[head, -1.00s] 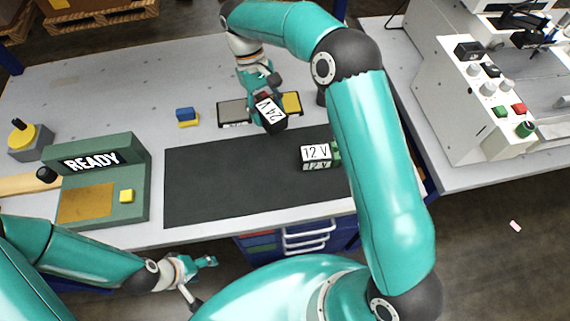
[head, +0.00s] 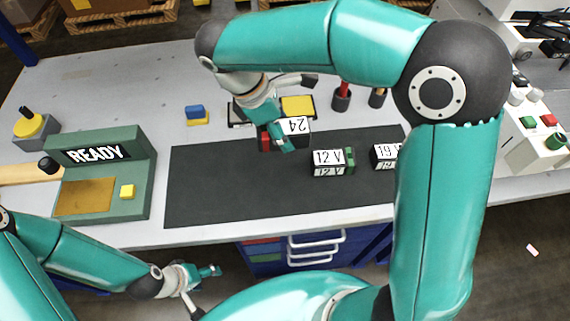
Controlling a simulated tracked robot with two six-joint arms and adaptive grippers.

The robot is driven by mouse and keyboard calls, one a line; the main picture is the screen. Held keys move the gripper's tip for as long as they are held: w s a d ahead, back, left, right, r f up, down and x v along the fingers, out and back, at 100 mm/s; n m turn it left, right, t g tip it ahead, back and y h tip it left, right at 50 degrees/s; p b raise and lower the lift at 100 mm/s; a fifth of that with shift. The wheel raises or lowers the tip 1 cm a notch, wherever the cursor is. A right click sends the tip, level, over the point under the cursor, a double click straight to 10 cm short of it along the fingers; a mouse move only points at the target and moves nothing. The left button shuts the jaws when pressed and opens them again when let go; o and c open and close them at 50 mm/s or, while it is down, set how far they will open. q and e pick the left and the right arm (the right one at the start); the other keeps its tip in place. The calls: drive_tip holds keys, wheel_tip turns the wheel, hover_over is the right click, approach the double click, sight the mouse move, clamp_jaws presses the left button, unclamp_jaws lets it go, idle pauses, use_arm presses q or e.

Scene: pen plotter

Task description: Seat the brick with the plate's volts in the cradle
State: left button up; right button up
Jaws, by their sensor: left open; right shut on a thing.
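My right gripper (head: 285,143) is shut on a black brick with a white label reading 24 (head: 297,127), upside down from here, and a red end. It is at the back edge of the dark mat; I cannot tell whether it touches. A 12 V brick (head: 328,158) with a green end stands on the mat, to its right. A 19 V brick (head: 381,151) stands farther right, partly hidden by my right arm. My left gripper (head: 208,272) is open and empty at the table's front. I cannot make out the plate's volts or identify the cradle.
A green READY unit (head: 142,190) with a brass pad and yellow button stands at the left. Blue and yellow blocks (head: 196,115) and a yellow-topped piece (head: 297,106) lie behind the mat (head: 220,190). A white machine (head: 535,150) is at the right.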

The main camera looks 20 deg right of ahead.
sight(289, 171)
wheel_tip(289, 171, down, 13)
drive_tip(key=shift+b, duration=0.3)
drive_tip(key=o, duration=1.4)
drive_tip(key=shift+f, duration=0.1)
drive_tip(key=shift+o, duration=0.2)
